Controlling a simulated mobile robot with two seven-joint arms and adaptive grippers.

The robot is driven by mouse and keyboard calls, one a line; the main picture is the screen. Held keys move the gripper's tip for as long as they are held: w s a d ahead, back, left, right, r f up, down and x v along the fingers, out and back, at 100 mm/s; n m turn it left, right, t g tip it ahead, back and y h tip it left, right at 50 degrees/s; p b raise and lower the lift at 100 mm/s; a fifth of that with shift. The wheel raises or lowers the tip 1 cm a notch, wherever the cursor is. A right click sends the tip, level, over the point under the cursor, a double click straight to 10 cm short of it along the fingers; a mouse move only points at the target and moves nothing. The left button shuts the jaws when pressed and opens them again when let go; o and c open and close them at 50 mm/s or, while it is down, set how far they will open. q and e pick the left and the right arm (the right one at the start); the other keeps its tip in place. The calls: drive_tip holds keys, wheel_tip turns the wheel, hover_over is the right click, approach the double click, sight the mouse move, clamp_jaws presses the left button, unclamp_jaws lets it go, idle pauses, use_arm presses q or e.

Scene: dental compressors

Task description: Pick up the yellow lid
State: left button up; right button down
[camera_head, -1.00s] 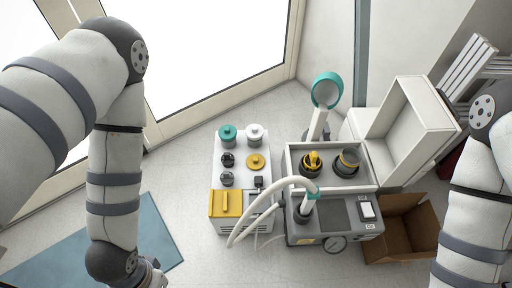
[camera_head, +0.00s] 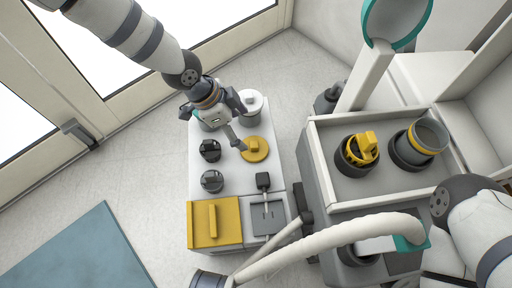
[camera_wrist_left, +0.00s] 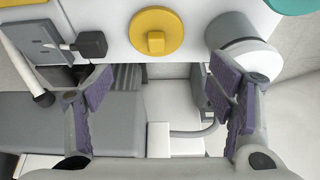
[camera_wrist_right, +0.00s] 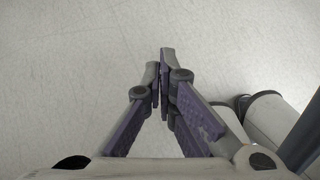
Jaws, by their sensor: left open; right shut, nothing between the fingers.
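The yellow lid (camera_head: 255,149) is a flat round disc with a raised grip, lying on the white top of a low cabinet (camera_head: 228,167). In the left wrist view the lid (camera_wrist_left: 157,32) shows whole at the top centre, beyond the fingertips. My left gripper (camera_head: 243,122) is over the cabinet top close to the lid, open and empty. In the left wrist view its two purple-padded fingers (camera_wrist_left: 160,82) are wide apart, with the lid between their lines but not touched. My right gripper (camera_wrist_right: 164,58) is shut and empty above bare floor; the head view does not show it.
A white-lidded jar (camera_head: 250,101) stands beside the lid. Two black knobs (camera_head: 210,150) and a yellow panel (camera_head: 213,222) are on the cabinet. A grey tray unit (camera_head: 325,185) with black-and-yellow parts and a white hose (camera_head: 330,236) stand to the right.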

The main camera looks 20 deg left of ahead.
sight(254, 144)
use_arm(q)
drive_tip(key=b+x, duration=0.1)
drive_tip(key=x, duration=0.3)
drive_tip(key=shift+d+f, duration=0.1)
drive_tip(key=shift+f, duration=0.25)
drive_tip(key=x, duration=0.1)
drive_tip(key=b+x, duration=0.1)
drive_tip(key=x, duration=0.1)
drive_tip(key=b+x, duration=0.1)
drive_tip(key=x, duration=0.1)
drive_tip(key=shift+s+d+f, duration=0.1)
drive_tip(key=shift+s+f, duration=0.05)
drive_tip(key=shift+s, duration=0.1)
use_arm(e)
drive_tip(key=shift+s+f+g, duration=0.2)
drive_tip(key=shift+s+f, duration=0.2)
drive_tip(key=shift+f, duration=0.25)
drive_tip(key=shift+s+f+g, duration=0.2)
drive_tip(key=shift+s+f, duration=0.2)
drive_tip(key=shift+f, duration=0.2)
use_arm(q)
drive_tip(key=c, duration=0.6)
